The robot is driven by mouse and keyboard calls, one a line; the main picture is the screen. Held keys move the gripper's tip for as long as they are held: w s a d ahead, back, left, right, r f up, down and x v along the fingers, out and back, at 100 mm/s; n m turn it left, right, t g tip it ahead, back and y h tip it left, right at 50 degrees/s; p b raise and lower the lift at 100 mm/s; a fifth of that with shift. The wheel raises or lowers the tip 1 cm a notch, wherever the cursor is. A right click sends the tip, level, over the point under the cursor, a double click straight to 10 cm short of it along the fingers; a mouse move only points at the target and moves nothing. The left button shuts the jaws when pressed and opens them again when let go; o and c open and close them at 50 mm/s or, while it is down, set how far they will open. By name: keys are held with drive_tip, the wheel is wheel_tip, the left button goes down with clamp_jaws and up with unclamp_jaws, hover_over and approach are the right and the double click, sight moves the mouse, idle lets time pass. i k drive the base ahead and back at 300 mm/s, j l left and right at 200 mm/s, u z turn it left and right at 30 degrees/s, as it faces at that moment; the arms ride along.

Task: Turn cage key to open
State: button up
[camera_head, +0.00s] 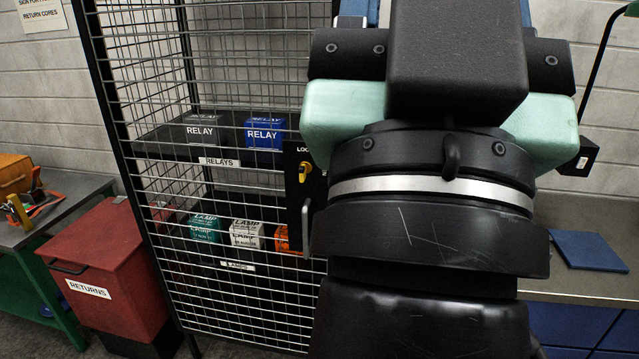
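The wire-mesh cage (215,75) fills the left and middle of the view. On its right side is a dark lock plate (296,158) with partly hidden lettering that starts "LOC". A yellow key (304,172) sits in the plate, its head roughly upright. A grey pull handle (306,222) is below it. The mesh front looks shut, but its right edge is hidden behind my arm. My arm, black and pale green, covers the middle and right of the view, just right of the key. My gripper's fingers are not visible.
Behind the mesh are relay boxes (264,133) on an upper shelf and lamp boxes (246,233) on a lower one. A red returns bin (108,265) stands left of the cage, beside a bench (60,212) with tools. A counter at right holds a blue pad (589,251).

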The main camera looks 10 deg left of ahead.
sight(302, 170)
drive_tip(key=i+j+u, duration=0.25)
drive_tip(key=i+j, duration=0.15)
drive_tip(key=i+j+u, duration=0.3)
drive_tip(key=i, duration=0.2)
